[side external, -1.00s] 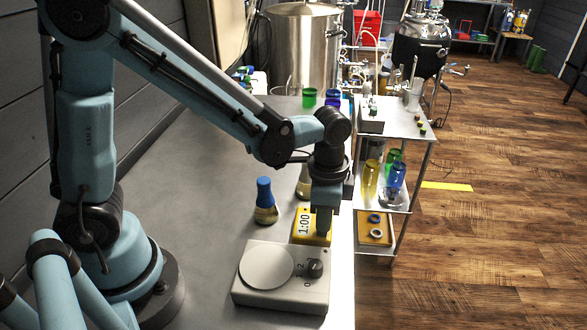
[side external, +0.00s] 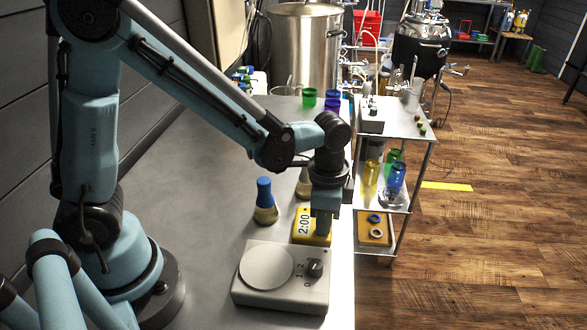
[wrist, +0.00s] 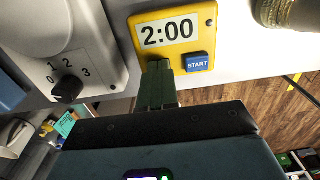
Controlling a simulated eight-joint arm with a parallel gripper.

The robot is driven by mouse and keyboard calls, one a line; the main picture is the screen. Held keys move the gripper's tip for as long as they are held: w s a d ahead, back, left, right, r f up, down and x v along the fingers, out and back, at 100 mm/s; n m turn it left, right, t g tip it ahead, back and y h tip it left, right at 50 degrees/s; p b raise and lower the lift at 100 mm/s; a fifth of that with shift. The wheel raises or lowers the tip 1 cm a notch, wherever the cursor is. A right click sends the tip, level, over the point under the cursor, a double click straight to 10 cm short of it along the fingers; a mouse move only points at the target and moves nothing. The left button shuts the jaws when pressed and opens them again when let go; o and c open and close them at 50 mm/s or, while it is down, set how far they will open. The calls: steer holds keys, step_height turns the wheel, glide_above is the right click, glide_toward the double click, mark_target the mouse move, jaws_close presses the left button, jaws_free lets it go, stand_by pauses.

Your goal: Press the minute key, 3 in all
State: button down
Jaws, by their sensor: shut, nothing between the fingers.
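The yellow timer (side external: 299,239) lies on the grey bench behind the hotplate. Its display (wrist: 170,32) reads 2:00 in the wrist view. A blue START key (wrist: 197,62) shows at the timer's lower right there. My gripper (wrist: 159,68) is shut and empty, its fingertips over the timer's face just left of the START key. In the side view my gripper (side external: 323,232) points down at the timer's right part. I cannot tell whether the tips touch it.
A hotplate (side external: 265,266) with a dial (side external: 315,268) stands in front of the timer. A blue-capped flask (side external: 265,203) stands behind it to the left, with another flask (side external: 304,186) partly hidden by my arm. A steel cart (side external: 400,206) stands along the bench's right edge.

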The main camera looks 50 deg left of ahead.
step_height(320, 180, up, 8)
stand_by(0.5)
stand_by(2.5)
steer(key=r+t, duration=0.1)
steer(key=t, duration=0.2)
steer(key=r+m+t+h, duration=0.1)
steer(key=t, duration=0.2)
steer(key=s+r+t, duration=0.1)
steer(key=t, duration=0.2)
steer(key=shift+m, duration=0.4)
steer(key=shift+f, duration=0.15)
steer(key=shift+f, duration=4.25)
